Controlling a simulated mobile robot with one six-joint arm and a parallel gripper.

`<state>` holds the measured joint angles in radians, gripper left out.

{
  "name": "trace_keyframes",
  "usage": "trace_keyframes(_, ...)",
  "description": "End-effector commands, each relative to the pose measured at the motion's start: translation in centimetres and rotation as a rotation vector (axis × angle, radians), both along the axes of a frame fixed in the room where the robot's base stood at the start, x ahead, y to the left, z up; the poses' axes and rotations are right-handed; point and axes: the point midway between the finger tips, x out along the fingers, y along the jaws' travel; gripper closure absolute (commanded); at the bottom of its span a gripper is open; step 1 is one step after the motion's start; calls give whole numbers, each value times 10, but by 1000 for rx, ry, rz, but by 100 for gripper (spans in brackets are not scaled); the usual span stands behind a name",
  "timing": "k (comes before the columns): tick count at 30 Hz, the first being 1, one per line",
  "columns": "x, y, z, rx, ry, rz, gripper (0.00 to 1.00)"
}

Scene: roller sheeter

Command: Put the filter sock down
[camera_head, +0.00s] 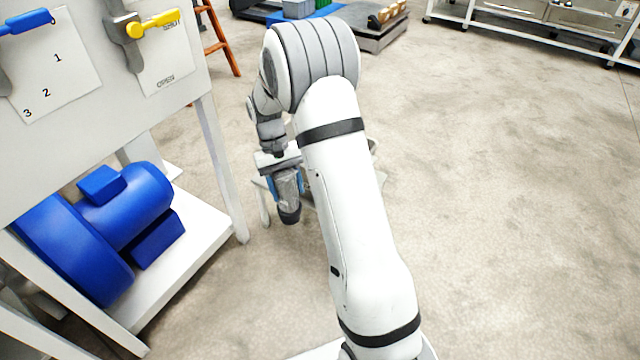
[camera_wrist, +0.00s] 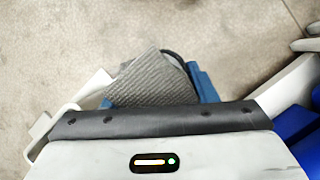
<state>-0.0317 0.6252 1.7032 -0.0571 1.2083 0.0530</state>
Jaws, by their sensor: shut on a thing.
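The filter sock (camera_wrist: 150,78) is a grey woven piece with a dark rim. In the wrist view it sticks out past the edge of my gripper (camera_wrist: 155,98), between the blue fingers. In the head view my gripper (camera_head: 286,186) points down beside the white machine frame, shut on the grey filter sock (camera_head: 288,190), whose dark end hangs lowest. A pale stand or cart (camera_head: 262,198) shows partly behind my gripper and arm. I cannot tell whether the sock touches it. My arm hides much of that stand.
A white machine frame with a blue motor (camera_head: 125,205) stands at the left. Its panel has a yellow lever (camera_head: 153,24) and a blue lever (camera_head: 27,21). An orange ladder (camera_head: 219,40) and a low pallet (camera_head: 372,36) are at the back. The concrete floor at right is clear.

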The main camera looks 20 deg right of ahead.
Motion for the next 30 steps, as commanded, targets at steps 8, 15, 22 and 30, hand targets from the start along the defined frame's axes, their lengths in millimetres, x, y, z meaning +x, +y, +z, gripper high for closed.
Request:
trace_keyframes(8,1,1,10,2,-2,0,80)
trace_keyframes(15,0,1,35,3,-1,1,80)
trace_keyframes(22,0,1,60,2,-1,2,80)
trace_keyframes(30,13,-9,54,3,0,-272,80)
